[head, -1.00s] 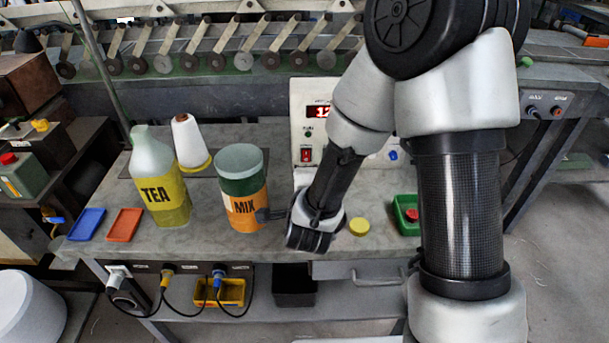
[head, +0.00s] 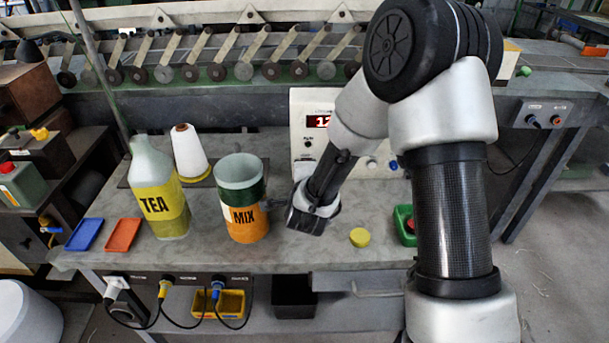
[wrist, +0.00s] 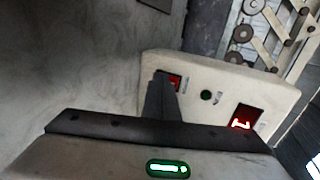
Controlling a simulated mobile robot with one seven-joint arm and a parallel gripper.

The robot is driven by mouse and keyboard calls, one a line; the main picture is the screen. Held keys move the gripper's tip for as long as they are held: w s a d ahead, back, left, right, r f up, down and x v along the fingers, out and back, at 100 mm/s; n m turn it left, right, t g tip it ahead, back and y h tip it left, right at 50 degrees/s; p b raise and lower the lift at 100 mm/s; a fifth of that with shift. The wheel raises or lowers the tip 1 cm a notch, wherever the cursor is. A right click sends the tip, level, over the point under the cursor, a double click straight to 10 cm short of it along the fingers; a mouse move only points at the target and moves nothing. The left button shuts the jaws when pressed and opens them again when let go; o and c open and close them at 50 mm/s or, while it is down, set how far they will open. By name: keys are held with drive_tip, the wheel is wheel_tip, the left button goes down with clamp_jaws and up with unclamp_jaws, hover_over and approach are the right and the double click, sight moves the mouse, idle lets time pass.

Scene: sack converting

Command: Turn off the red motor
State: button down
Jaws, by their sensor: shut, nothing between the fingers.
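A cream control box (head: 305,105) with a lit red display (head: 318,121) stands at the back of the bench. In the wrist view the box (wrist: 215,75) also shows a red switch (wrist: 175,80), a green round button (wrist: 206,96) and its red display (wrist: 243,117). My gripper (wrist: 163,78) is shut and empty, its dark tip in front of or against the switch and partly covering it. I cannot tell whether it touches. In the head view my arm hides the switch. No part is clearly marked as a red motor.
A MIX can (head: 243,224) stands close left of my wrist, with a TEA bottle (head: 157,190) and a white thread cone (head: 188,152) beyond.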

drive_tip(key=shift+w+f+b, duration=0.2)
drive_tip(key=shift+f+b, duration=0.15)
drive_tip(key=shift+b, duration=0.2)
drive_tip(key=shift+f+b, duration=0.1)
drive_tip(key=shift+b, duration=0.8)
drive_tip(key=shift+r, duration=0.2)
